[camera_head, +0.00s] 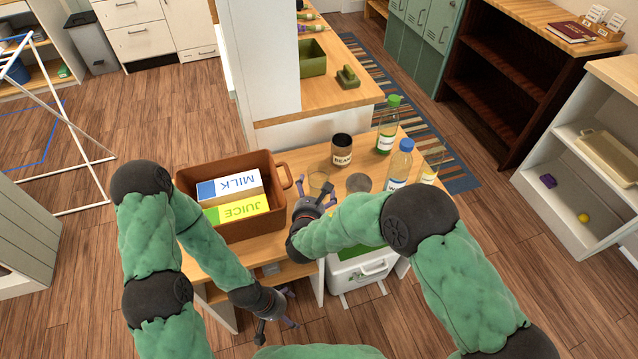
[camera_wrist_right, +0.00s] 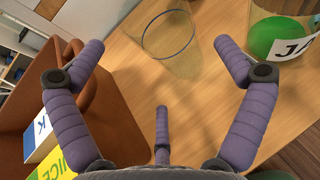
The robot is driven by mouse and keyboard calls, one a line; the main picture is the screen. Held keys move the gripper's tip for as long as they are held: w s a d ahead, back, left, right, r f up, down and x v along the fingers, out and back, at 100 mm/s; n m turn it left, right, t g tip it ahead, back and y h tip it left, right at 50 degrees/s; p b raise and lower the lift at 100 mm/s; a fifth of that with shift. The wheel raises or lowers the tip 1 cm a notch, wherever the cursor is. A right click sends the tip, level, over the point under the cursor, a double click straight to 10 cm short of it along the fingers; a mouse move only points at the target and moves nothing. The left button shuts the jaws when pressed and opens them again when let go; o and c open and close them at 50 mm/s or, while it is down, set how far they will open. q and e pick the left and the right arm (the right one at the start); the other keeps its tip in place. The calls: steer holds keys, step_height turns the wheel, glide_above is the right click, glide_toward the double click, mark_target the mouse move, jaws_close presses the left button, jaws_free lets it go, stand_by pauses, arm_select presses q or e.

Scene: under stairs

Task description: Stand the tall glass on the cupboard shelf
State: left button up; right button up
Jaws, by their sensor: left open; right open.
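A clear glass (camera_head: 319,181) stands on the wooden table, right of the brown crate. In the right wrist view its round rim (camera_wrist_right: 168,35) lies just beyond and between my spread fingers. My right gripper (camera_head: 322,194) is open and empty near the glass, apart from it as far as I can tell, and partly hides it in the head view. My left gripper (camera_head: 280,312) is open and empty, low in front of the table. A white open-shelved cupboard (camera_head: 568,125) stands at the far right.
A brown crate (camera_head: 245,161) holds milk and juice cartons. A beans can (camera_head: 342,149), a green-capped bottle (camera_head: 387,128) and a blue-capped bottle (camera_head: 399,162) stand on the table. A tan box (camera_head: 612,152) sits on the cupboard's shelf. A green item (camera_wrist_right: 278,38) is right of the glass.

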mark_target(314, 188)
steer(key=shift+x, duration=1.25)
steer(key=b+x, duration=0.1)
steer(key=x, duration=0.1)
steer(key=b+x, duration=0.1)
steer(key=x, duration=0.1)
steer(key=shift+s+f, duration=0.1)
steer(key=shift+f, duration=0.3)
steer(key=shift+w+f, duration=0.1)
steer(key=shift+w, duration=0.35)
steer(key=c, duration=1.1)
